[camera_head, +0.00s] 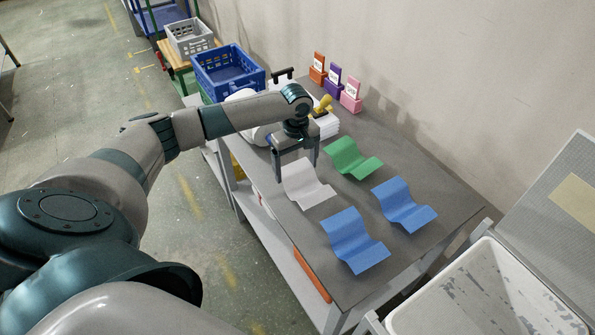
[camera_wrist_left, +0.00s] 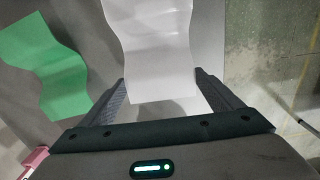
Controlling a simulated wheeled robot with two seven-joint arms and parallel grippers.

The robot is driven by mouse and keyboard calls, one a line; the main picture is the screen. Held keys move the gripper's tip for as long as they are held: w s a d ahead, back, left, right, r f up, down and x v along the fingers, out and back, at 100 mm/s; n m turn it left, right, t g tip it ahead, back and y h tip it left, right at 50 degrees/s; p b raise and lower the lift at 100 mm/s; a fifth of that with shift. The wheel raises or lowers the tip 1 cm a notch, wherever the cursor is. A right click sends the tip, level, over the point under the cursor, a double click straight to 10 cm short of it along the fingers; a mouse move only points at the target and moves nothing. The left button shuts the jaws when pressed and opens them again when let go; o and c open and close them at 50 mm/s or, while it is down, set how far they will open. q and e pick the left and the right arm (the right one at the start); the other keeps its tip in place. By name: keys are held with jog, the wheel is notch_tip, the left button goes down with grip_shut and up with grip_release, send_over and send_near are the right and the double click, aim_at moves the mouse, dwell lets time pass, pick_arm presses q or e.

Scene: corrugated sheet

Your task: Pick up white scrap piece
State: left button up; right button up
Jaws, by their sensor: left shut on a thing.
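The white scrap piece (camera_head: 310,190) is a wavy corrugated sheet on the grey table in the head view. It also shows in the left wrist view (camera_wrist_left: 154,45), with its near end between the two fingers. My left gripper (camera_head: 298,171) is over the far end of the white piece, pointing down, with a finger at each side edge, and is shut on it. I cannot tell whether the piece is off the table. My right gripper is not in view.
A green wavy sheet (camera_head: 352,158) lies beside the white piece. Two blue wavy sheets (camera_head: 403,204) (camera_head: 354,240) lie nearer the table's front. Orange, purple and pink holders (camera_head: 351,97) stand along the wall side. A blue crate (camera_head: 228,75) is behind. A worn white bin (camera_head: 480,295) is at the lower right.

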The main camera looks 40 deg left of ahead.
pick_arm(q)
jog(key=shift+r, duration=0.4)
notch_tip(320, 180, up, 3)
jog(key=shift+f+b, duration=0.2)
jog(key=shift+b, duration=0.4)
jog(key=d+r+b, duration=0.2)
jog(key=d+r, duration=0.5)
jog(key=d, duration=0.4)
jog(key=shift+d, duration=0.35)
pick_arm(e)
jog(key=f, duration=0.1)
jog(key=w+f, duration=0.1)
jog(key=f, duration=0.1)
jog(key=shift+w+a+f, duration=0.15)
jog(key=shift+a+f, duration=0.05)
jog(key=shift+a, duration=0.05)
